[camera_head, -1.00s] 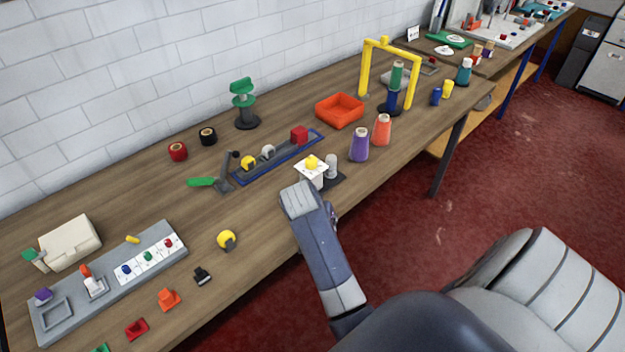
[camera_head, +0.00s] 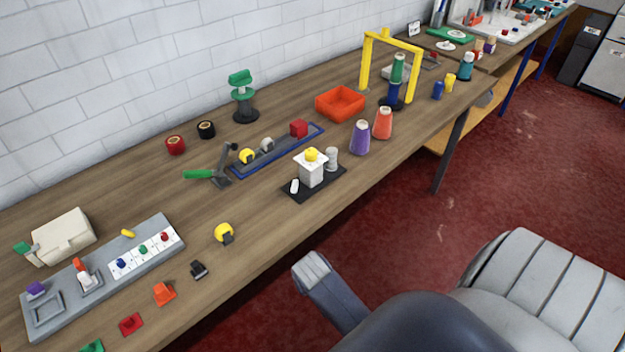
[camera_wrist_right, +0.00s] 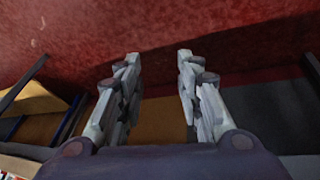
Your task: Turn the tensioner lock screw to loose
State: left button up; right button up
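What looks like the tensioner is a white block (camera_head: 311,175) on a black base plate (camera_head: 325,182), near the table's front edge in the head view. A yellow knob (camera_head: 311,154), probably the lock screw, sits on a white plate on top of it. Its setting is too small to read. A small white piece (camera_head: 294,187) is at the plate's left end, and a grey spool (camera_head: 331,158) stands behind the block. My right gripper (camera_wrist_right: 158,57) is open and empty over the red floor in the right wrist view. My left gripper is not in view.
A blue-edged tray (camera_head: 278,150) lies behind the block. A yellow clip-like piece (camera_head: 224,233) lies nearer. Table around the block's left is clear.

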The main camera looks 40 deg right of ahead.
notch_tip(320, 180, down, 9)
jog(key=s+a+n+b, duration=0.1)
jog(key=s+a, duration=0.1)
jog(key=shift+s+r+y, duration=0.15)
jog(key=shift+r+y, duration=0.05)
jog(key=shift+y, duration=0.1)
